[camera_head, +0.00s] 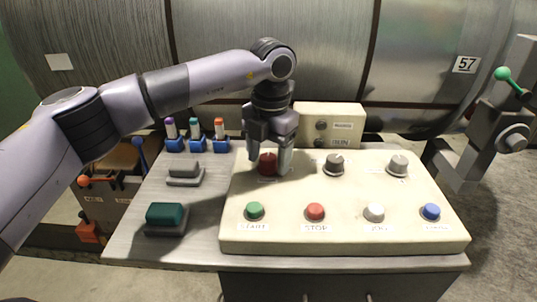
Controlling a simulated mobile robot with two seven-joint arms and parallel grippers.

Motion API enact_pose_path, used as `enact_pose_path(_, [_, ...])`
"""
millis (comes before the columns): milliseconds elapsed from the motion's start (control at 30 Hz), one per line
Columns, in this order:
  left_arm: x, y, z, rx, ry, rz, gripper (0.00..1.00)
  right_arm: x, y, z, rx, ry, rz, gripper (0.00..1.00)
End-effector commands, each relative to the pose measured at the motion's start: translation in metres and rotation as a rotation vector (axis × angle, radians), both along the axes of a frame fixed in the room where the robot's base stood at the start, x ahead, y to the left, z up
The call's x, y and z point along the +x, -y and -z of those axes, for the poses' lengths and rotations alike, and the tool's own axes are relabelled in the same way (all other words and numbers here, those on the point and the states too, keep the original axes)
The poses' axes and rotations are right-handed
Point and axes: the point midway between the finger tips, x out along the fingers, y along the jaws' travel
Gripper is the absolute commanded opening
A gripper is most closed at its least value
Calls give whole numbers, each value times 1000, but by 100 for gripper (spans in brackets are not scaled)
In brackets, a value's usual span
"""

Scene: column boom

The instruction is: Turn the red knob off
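The red knob (268,164) stands at the back left of the cream control panel (345,243). My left gripper (270,167) points down over it from above. Its two fingers are apart, one on each side of the knob. I cannot tell whether the fingers touch the knob. The knob's base and any marks around it are partly hidden by the fingers. My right gripper is not in view.
Two grey knobs (334,165) stand right of the red knob. Green, red, white and blue buttons (315,211) line the panel's front. A cream box (330,125) stands behind. Left are switches (166,216) and coloured-top items (195,130) in blue holders.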

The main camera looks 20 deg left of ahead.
Motion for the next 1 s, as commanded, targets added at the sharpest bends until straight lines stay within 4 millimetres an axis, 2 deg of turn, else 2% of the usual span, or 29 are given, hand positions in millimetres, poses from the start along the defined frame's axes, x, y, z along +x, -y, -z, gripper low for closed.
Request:
enact_pose_path(267, [0, 0, -1, -1, 0, 2, 65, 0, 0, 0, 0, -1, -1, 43])
enact_pose_path(367, [0, 1, -10, -3, 2, 2, 65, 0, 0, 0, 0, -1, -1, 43])
enact_pose_path(700, [0, 3, -62, -2, 2, 1, 65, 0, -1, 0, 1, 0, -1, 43])
enact_pose_path(833, [-1, 3, -70, -1, 0, 1, 65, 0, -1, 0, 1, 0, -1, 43])
enact_pose_path(1000, [-1, 3, -72, -1, -1, 1, 65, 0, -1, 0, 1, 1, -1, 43])
